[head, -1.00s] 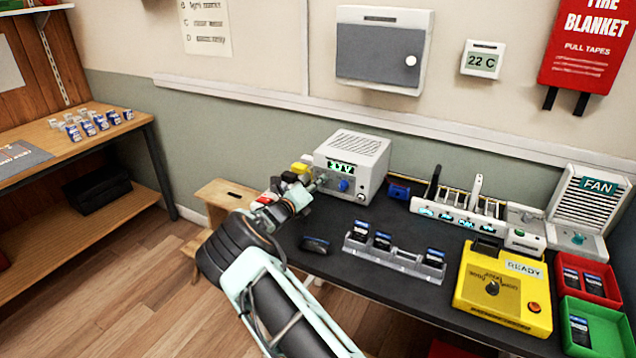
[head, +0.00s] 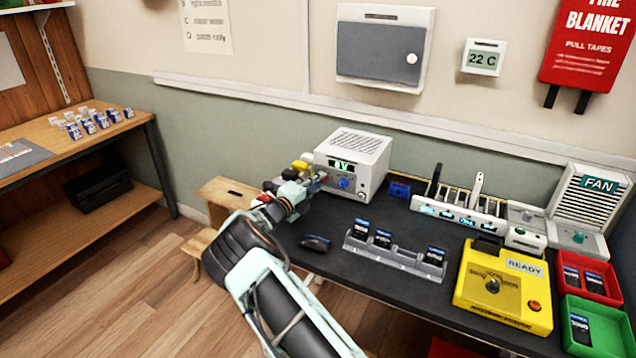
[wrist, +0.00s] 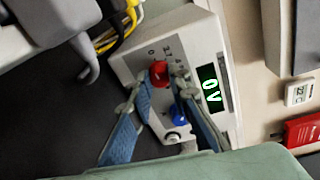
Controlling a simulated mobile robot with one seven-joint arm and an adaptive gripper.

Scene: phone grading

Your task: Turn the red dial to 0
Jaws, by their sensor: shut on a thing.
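The red dial (wrist: 159,73) is on the front panel of a white power supply (head: 355,152). In the wrist view it sits between the fingertips of my gripper (wrist: 161,82), which is shut on it. Its pointer mark cannot be made out. The green display (wrist: 210,90) reads 0 V in the wrist view. A blue dial (wrist: 178,115) is beside the red one and free of the fingers. In the head view my gripper (head: 314,183) is at the left side of the panel and mostly covers the red dial.
Yellow and red plugs or cables (head: 299,167) are left of the power supply. A dark phone (head: 316,243) lies on the bench in front. A grey phone rack (head: 405,262), a yellow tester (head: 510,270) and a slotted charger (head: 455,213) stand to the right.

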